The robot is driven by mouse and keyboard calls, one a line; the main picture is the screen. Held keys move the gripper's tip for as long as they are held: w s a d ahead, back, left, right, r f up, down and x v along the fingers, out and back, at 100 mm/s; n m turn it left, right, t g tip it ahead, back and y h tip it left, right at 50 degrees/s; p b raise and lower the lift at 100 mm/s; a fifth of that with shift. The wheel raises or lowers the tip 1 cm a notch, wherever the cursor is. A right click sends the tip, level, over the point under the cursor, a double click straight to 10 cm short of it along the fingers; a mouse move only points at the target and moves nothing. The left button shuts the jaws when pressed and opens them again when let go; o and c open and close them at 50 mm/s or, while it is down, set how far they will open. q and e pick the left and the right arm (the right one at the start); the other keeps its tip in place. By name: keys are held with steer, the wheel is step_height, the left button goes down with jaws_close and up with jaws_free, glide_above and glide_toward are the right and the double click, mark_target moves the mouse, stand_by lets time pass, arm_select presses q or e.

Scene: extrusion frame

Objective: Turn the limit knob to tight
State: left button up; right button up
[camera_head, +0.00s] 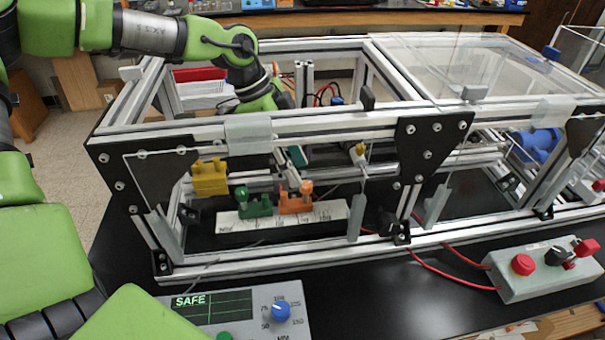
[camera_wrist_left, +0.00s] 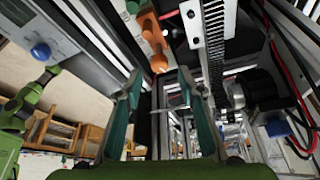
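A blue knob (camera_head: 281,311) sits on a grey panel (camera_head: 240,296) with a dark screen reading SAFE in green. Numbers ring the knob; its exact pointer setting is too small to read, and no label "tight" is legible. The panel's blue knob also shows at upper left in the left wrist view (camera_wrist_left: 40,52). My left arm reaches over the extrusion frame, and teal fingers of my left gripper (camera_head: 297,156) show partly behind its front beam, away from the panel. In the left wrist view the gripper's fingers (camera_wrist_left: 160,82) are apart with nothing gripped. My right gripper is out of view.
The aluminium frame (camera_head: 320,124) fills the middle. Yellow (camera_head: 209,178), green (camera_head: 255,203) and orange (camera_head: 297,199) pieces stand along its front, the latter two at a white scale (camera_head: 335,212). A grey box (camera_head: 540,272) with red and black knobs sits right. Black tabletop is clear between panel and box.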

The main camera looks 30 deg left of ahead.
arm_select(q)
steer(key=shift+x, duration=2)
jaws_close()
